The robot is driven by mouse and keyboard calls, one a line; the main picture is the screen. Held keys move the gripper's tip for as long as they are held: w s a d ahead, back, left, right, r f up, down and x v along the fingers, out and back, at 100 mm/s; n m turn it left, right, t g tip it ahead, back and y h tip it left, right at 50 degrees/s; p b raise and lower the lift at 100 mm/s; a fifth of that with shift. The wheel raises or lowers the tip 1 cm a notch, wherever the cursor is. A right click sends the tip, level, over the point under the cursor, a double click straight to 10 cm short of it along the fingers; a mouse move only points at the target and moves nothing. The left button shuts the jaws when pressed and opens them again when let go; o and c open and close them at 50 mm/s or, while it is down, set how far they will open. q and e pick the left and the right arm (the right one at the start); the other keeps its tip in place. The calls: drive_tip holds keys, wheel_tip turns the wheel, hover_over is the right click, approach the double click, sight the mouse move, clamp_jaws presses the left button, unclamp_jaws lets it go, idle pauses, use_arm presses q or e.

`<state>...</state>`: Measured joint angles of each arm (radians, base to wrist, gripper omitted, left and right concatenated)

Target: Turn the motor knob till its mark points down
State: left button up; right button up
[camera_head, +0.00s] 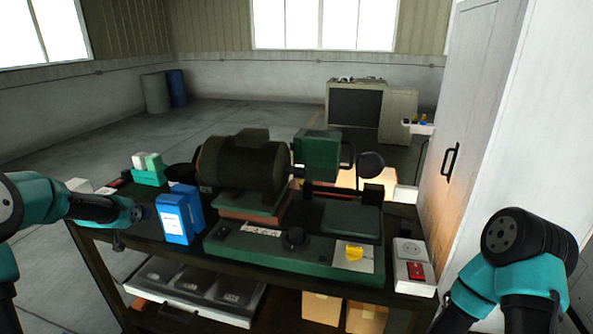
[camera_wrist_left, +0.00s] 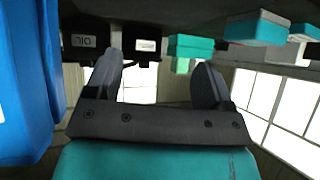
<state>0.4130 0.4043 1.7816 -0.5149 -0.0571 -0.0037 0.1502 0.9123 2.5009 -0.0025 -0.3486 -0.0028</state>
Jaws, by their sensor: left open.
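The motor (camera_head: 242,163) is a dark cylinder on the green machine base (camera_head: 232,250) on the bench. A round black knob (camera_head: 295,239) sits on the front of that base; its mark is too small and dark to make out. My left gripper (camera_head: 140,213) is at the bench's left side, left of the blue container (camera_head: 180,214) and well away from the knob. In the left wrist view its two fingers (camera_wrist_left: 158,75) are apart with nothing between them. My right arm shows at the right, but its gripper is out of view.
A yellow piece (camera_head: 354,251) sits on a pale plate right of the knob. A white box with a red switch (camera_head: 416,271) stands at the bench's right end. A green holder (camera_head: 149,177) is at the back left. The white cabinet (camera_head: 480,120) stands right.

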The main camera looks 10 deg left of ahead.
use_arm(q)
drive_tip(key=w+d+r+m+g+y, duration=0.1)
drive_tip(key=w+d+r, duration=0.3)
drive_tip(key=w+r, duration=0.35)
drive_tip(key=w+d+r+m+y, duration=0.1)
drive_tip(key=w+d+r, duration=0.3)
drive_tip(key=w+r, duration=0.4)
drive_tip(key=w+d+r+n+g+y, duration=0.25)
drive_tip(key=d+r+y, duration=0.35)
drive_tip(key=d+r, duration=0.95)
drive_tip(key=s+d+f+n+g+y, duration=0.15)
drive_tip(key=d+n, duration=0.25)
drive_tip(key=d, duration=0.5)
drive_tip(key=s+d+n+y, duration=0.2)
drive_tip(key=s+d+n, duration=0.15)
drive_tip(key=d, duration=0.55)
drive_tip(key=s+d+n+g+y, duration=0.15)
drive_tip(key=d+n, duration=0.25)
drive_tip(key=d, duration=0.5)
drive_tip(key=s+d+f+n+y, duration=0.1)
drive_tip(key=s+d+f+n, duration=0.1)
drive_tip(key=d+f, duration=0.6)
drive_tip(key=s+d+f+n+y, duration=0.2)
drive_tip(key=s+d+f+n, duration=0.1)
drive_tip(key=d+f, duration=0.5)
drive_tip(key=shift+d+f+n, duration=0.15)
drive_tip(key=shift+d+n, duration=0.15)
drive_tip(key=shift+d, duration=0.2)
